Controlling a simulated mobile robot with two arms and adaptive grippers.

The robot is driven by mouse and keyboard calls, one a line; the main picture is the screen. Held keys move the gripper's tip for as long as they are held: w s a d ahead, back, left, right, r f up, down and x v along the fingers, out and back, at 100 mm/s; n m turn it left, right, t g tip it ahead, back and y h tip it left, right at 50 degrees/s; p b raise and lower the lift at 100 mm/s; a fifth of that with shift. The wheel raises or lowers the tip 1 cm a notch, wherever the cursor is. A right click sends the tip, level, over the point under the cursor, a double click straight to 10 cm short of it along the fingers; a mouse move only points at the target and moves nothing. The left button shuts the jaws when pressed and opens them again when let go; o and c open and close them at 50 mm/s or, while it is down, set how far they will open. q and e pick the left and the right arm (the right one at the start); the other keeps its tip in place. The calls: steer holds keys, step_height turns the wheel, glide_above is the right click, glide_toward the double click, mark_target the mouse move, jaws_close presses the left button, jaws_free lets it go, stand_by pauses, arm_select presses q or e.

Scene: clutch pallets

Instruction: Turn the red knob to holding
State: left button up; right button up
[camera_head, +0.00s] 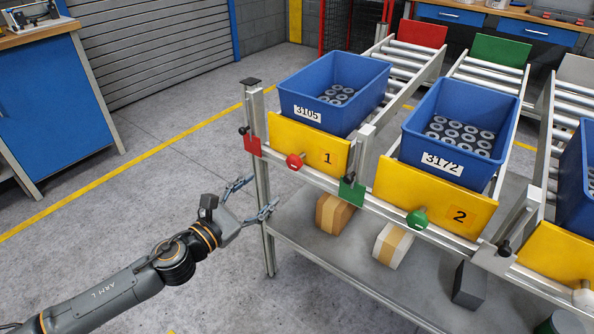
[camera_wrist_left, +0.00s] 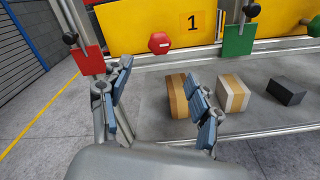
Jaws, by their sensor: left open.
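The red knob (camera_head: 294,161) sits on the front rail of the rack, below the yellow plate marked 1 (camera_head: 309,146). In the left wrist view the red knob (camera_wrist_left: 160,43) is a red hexagon with a small white bar, ahead of and above my open fingers. My left gripper (camera_head: 259,199) is open and empty, to the left of and below the knob, near the rack's left front post. Its two fingers (camera_wrist_left: 160,97) are spread apart in the left wrist view, and neither touches the knob. My right gripper is not in view.
A red plate (camera_head: 251,143) and a green plate (camera_head: 351,192) flank the knob. A green knob (camera_head: 417,218) sits to the right. Blue bins (camera_head: 300,88) of metal rings stand on the rollers. Several boxes (camera_head: 333,214) lie on the lower shelf. Floor is free at left.

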mark_target(292, 165)
arm_select(q)
steer(key=x, duration=0.7)
steer(key=shift+r, duration=0.1)
steer(key=b+x, duration=0.1)
steer(key=x, duration=0.4)
steer(key=shift+w+d, duration=0.2)
steer(key=shift+w, duration=0.05)
steer(key=shift+w+d, duration=0.3)
steer(key=shift+w, duration=0.15)
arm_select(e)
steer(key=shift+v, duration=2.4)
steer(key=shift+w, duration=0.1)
arm_select(q)
jaws_close()
